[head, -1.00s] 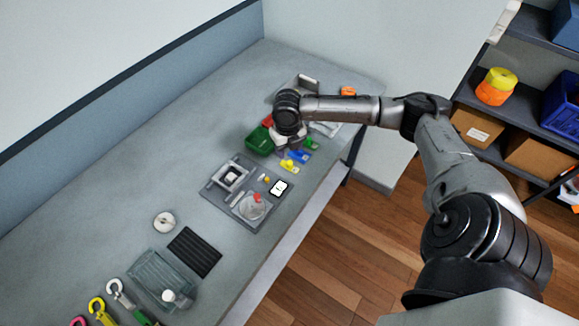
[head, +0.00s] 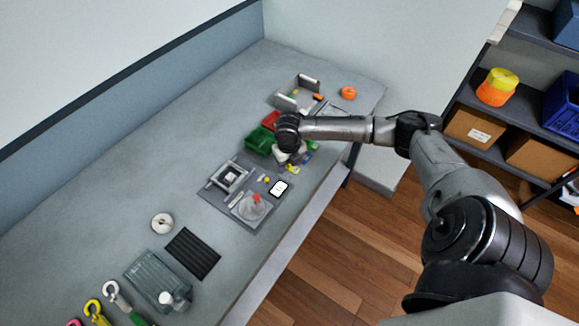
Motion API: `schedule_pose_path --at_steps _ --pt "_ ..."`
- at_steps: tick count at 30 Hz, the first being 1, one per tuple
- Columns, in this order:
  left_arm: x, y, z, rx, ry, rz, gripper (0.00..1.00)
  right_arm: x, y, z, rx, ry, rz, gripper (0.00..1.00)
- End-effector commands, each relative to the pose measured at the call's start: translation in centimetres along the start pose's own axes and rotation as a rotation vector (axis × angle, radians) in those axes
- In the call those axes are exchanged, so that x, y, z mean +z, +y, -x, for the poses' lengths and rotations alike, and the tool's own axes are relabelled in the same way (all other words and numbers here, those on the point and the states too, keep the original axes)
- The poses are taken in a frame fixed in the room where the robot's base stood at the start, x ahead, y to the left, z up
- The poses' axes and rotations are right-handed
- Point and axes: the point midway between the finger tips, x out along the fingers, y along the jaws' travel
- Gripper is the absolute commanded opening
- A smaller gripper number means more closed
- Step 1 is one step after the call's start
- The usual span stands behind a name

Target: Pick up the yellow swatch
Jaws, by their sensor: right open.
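The yellow swatch (head: 291,169) lies on the grey bench, at the near end of a short row with a blue swatch (head: 305,158) and a green swatch (head: 312,145). My right gripper (head: 289,158) is over this row, just behind the yellow swatch in the picture, pointing down. It is open. Its wrist and hand hide the fingertips and part of the blue swatch. I cannot tell how high it is above the bench or whether it touches anything. My left gripper is out of the picture.
A green bin (head: 259,140) and a red bin (head: 270,120) stand close behind the gripper. A grey tray (head: 297,92) and an orange ring (head: 348,92) are farther back. A grey fixture board (head: 216,193) lies nearer.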

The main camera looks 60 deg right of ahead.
Motion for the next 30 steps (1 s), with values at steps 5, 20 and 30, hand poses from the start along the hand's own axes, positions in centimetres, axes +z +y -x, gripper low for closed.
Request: schedule_pose_path --at_steps 5,20,30 --pt "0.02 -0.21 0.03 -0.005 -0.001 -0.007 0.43 0.02 -0.01 0.06 0.0 -0.001 0.0 0.48" --pt "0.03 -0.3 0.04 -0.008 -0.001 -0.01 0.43 0.02 -0.01 0.08 0.0 -0.001 0.0 0.0" --pt "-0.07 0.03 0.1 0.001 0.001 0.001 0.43 0.04 -0.01 0.28 0.0 -0.001 0.0 0.0"
